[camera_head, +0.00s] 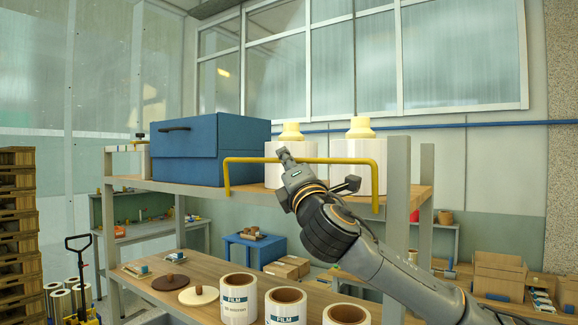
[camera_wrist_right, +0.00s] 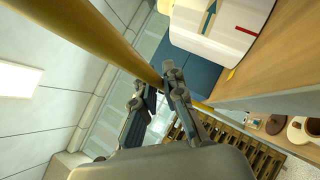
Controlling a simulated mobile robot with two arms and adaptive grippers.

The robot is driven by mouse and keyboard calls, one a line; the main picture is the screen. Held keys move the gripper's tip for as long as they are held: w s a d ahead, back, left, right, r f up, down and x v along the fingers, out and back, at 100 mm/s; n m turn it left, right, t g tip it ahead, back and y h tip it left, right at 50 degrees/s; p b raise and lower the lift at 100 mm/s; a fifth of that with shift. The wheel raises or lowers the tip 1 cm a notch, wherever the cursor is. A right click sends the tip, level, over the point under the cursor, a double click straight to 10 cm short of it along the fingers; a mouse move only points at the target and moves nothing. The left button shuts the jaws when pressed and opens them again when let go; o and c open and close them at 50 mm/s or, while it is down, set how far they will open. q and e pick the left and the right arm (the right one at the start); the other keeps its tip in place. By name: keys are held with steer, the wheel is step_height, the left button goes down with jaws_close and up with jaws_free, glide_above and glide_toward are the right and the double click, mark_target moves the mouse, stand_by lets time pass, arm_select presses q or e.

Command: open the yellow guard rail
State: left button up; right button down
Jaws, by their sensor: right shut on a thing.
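The yellow guard rail (camera_head: 337,160) is a bent tube across the front of the upper shelf, with its bar raised above the shelf board and both ends bent down. My right gripper (camera_head: 284,155) is at the rail's top bar, left of its middle, with the arm reaching up from the lower right. In the right wrist view the rail (camera_wrist_right: 103,41) runs diagonally to the fingertips of the gripper (camera_wrist_right: 156,88), which is shut on it. The fingers partly hide the rail there. My left gripper is not in view.
A blue box (camera_head: 213,150) stands on the upper shelf (camera_head: 180,188) behind the rail's left end. More film rolls (camera_head: 238,298) and lids stand on the lower shelf. A grey post (camera_head: 397,185) is close right of the rail.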

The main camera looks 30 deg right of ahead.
steer(key=s+a+f+n+g+y+b, duration=0.1)
steer(key=a+f+n+y+b, duration=0.2)
steer(key=n+y+b, duration=0.4)
steer(key=s+a+f+n+g+y+b, duration=0.1)
steer(key=a+f+n+y+b, duration=0.3)
steer(key=n+y, duration=1.2)
steer(key=shift+s+a+f+n+b, duration=0.2)
steer(key=shift+s+f+n+b, duration=0.5)
steer(key=shift+n+b, duration=1.5)
steer(key=shift+w+f, duration=0.2)
steer(key=shift+f, duration=0.05)
steer(key=c, duration=1.4)
jaws_free()
steer(key=v, duration=0.7)
steer(key=shift+d, duration=0.2)
